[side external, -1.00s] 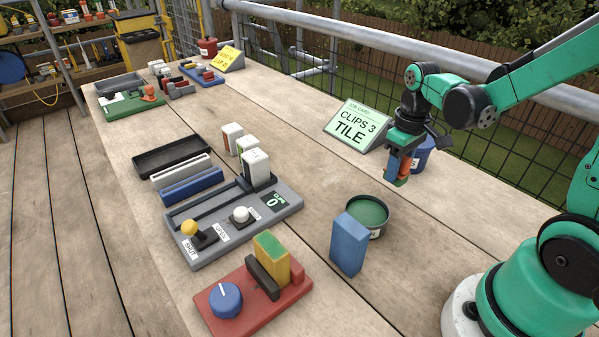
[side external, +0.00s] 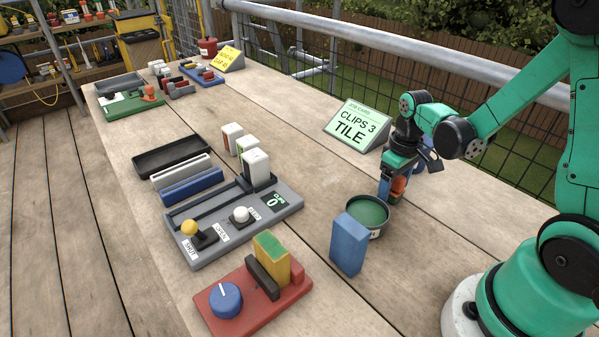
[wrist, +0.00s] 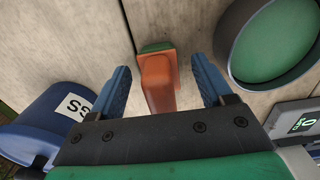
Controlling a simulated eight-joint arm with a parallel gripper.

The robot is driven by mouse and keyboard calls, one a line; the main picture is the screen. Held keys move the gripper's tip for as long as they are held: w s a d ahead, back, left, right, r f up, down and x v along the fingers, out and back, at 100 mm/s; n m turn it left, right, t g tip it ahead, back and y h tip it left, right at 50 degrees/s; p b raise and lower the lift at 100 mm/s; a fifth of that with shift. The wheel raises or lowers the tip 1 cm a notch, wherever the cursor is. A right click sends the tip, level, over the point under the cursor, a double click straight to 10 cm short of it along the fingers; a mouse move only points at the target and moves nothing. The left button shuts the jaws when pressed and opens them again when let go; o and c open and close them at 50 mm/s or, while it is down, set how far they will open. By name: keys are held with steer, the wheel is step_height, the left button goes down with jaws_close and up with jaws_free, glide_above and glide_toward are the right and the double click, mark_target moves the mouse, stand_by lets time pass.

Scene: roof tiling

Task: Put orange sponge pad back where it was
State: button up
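The orange sponge pad (wrist: 158,82) is a narrow orange block with a green far end. It lies between the two blue fingers of my gripper (wrist: 162,82) in the wrist view, with a gap on each side. In the side external view the pad (side external: 398,186) is partly hidden by the fingers of my gripper (side external: 391,190), low over the bench just behind the round green-filled tub (side external: 368,211). Its green end seems to be at the bench, but contact is hard to confirm. My gripper is open around the pad.
The green-filled tub also shows close by in the wrist view (wrist: 275,45). A blue tub (wrist: 45,118) is on the other side. A blue block (side external: 349,245) stands in front of the green tub. A "CLIPS 3 TILE" card (side external: 357,125) stands behind.

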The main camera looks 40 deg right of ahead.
steer(key=shift+r, duration=0.1)
step_height(320, 180, up, 12)
steer(key=shift+f, duration=0.1)
steer(key=shift+a, duration=0.2)
steer(key=a+t, duration=0.7)
steer(key=a, duration=0.3)
steer(key=shift+a+r, duration=0.2)
steer(key=shift+r, duration=0.1)
steer(key=shift+s, duration=0.1)
stand_by(0.9)
